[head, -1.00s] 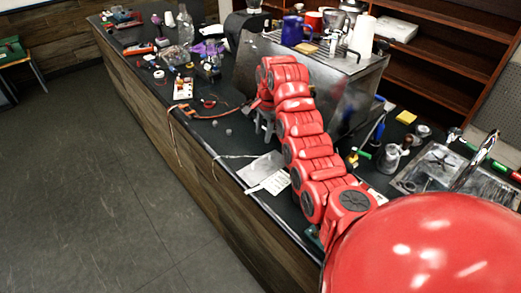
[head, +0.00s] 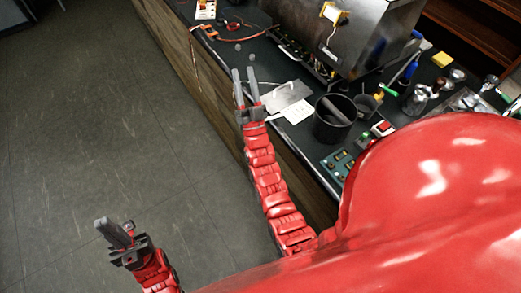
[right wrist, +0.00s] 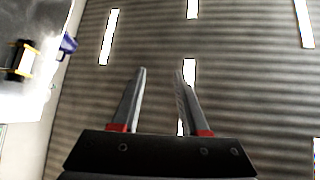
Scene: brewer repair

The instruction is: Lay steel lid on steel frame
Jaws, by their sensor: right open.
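A boxy steel housing (head: 345,45) stands on the dark counter at the top of the head view; it seems to be the brewer's frame. A flat grey plate (head: 287,95) lies on the counter in front of it; I cannot tell if it is the steel lid. My right gripper (head: 246,88) is open and empty, at the counter's front edge, left of the plate. In the right wrist view its fingers (right wrist: 158,90) point at a ribbed ceiling with nothing between them. My left gripper (head: 118,232) is low over the floor, away from the counter; its finger gap is unclear.
A yellow spool (head: 335,14) is on the housing. An orange cable (head: 230,36) lies left. The floor (head: 110,120) is clear.

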